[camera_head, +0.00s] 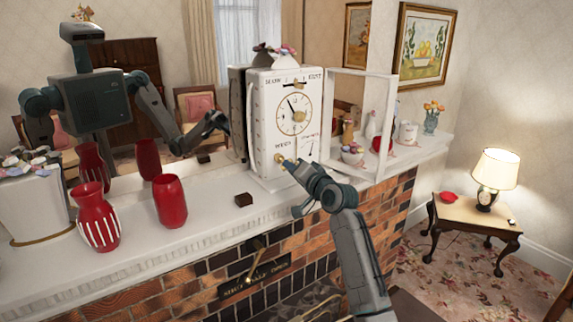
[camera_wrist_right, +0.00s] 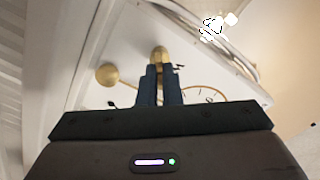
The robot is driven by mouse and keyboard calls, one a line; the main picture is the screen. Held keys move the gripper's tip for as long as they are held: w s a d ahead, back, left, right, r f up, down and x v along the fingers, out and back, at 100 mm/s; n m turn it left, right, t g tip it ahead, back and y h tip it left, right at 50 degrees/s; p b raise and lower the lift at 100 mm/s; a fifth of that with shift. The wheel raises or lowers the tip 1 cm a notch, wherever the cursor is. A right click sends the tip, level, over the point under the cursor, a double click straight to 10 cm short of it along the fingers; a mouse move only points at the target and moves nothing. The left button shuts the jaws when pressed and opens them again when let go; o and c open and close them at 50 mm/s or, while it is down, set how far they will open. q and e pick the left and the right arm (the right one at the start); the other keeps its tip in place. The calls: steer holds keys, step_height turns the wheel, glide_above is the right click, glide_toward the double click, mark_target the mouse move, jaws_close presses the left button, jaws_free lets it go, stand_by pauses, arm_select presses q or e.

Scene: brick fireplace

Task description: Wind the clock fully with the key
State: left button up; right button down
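The white clock (camera_head: 288,110) stands on the mantel, its round dial with a brass ring facing out. In the head view, my right gripper (camera_head: 290,166) reaches the lower left of its front, at a small brass piece (camera_head: 279,158) below a printed label. In the right wrist view, the fingers (camera_wrist_right: 160,75) are close together around a brass piece, which looks like the key (camera_wrist_right: 160,54). How far it sits in the clock is hidden. A round brass knob (camera_wrist_right: 107,75) shows beside the fingers, apart from them. My left gripper is not directly in view.
A white frame (camera_head: 361,72) stands open right of the clock. A mirror behind reflects my body. A lamp (camera_head: 497,169) stands on a side table at right.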

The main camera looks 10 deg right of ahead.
steer(key=shift+r+m, duration=0.3)
steer(key=shift+m, duration=0.9)
steer(key=m, duration=0.4)
steer(key=shift+r+m, duration=0.15)
steer(key=shift+m, duration=0.15)
steer(key=m, duration=0.4)
steer(key=shift+r+m, duration=0.1)
steer(key=shift+m, duration=0.2)
